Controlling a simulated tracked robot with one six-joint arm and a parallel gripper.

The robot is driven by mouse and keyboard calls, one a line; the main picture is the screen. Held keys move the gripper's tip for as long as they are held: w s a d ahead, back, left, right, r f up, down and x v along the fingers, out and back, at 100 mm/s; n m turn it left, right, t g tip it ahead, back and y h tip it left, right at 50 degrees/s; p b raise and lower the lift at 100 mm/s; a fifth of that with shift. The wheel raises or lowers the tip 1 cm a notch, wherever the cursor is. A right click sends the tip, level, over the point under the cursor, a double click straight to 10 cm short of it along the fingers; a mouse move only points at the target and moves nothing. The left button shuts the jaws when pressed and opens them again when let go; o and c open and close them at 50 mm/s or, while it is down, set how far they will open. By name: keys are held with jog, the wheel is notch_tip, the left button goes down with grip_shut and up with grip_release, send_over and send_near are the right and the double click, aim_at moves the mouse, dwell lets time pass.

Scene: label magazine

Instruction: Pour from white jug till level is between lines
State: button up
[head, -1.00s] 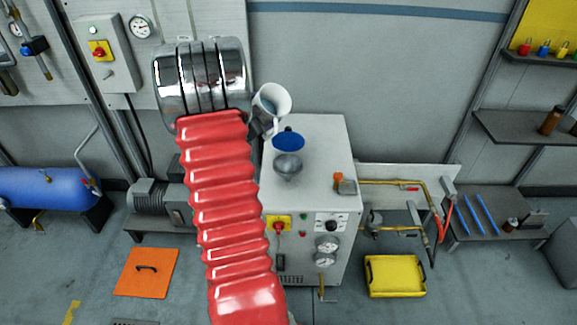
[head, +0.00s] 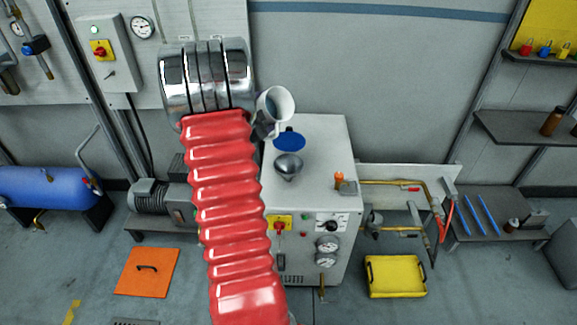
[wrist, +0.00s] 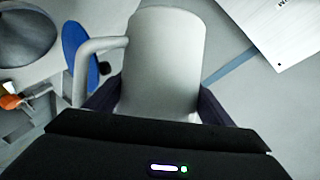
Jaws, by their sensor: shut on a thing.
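The white jug (head: 276,103) is held above the back left of the white cabinet (head: 323,140). It looks tilted, with its open mouth facing up and right and a bluish-grey inside showing. My gripper (head: 262,128) is shut on the jug, partly hidden behind my arm. In the wrist view the jug (wrist: 167,60) fills the middle between my dark fingers (wrist: 160,98), its handle to the left. A grey metal funnel (head: 288,165) stands on the cabinet top, lower right of the jug and apart from it. It also shows in the wrist view (wrist: 25,35). I cannot make out level lines.
A blue round lid (head: 289,140) is on the cabinet top behind the funnel. An orange-topped fitting (head: 341,180) sits at its right edge. Gauges (head: 327,244) and knobs are on the front.

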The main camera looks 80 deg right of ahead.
jog(key=shift+s+m+h, duration=0.1)
jog(key=shift+m+h, duration=0.2)
jog(key=shift+m, duration=0.5)
dwell(0.4)
jog(key=shift+s+r+m+t+h, duration=0.1)
jog(key=shift+r+m+t+h, duration=0.2)
jog(key=shift+r+m, duration=0.2)
dwell(0.4)
jog(key=shift+f, duration=0.1)
dwell(0.7)
jog(key=shift+w+f+n, duration=0.2)
jog(key=shift+f+n, duration=0.3)
jog(key=shift+n, duration=0.1)
jog(key=shift+r+y, duration=0.15)
jog(key=shift+y, duration=0.25)
jog(key=shift+n+y, duration=0.3)
jog(key=shift+n, duration=0.6)
jog(key=shift+w+d+r+n+g+y, duration=0.1)
jog(key=shift+w+r+n+g+y, duration=0.1)
jog(key=shift+n+g+y, duration=0.5)
jog(key=shift+f+n, duration=0.1)
jog(key=shift+n, duration=0.2)
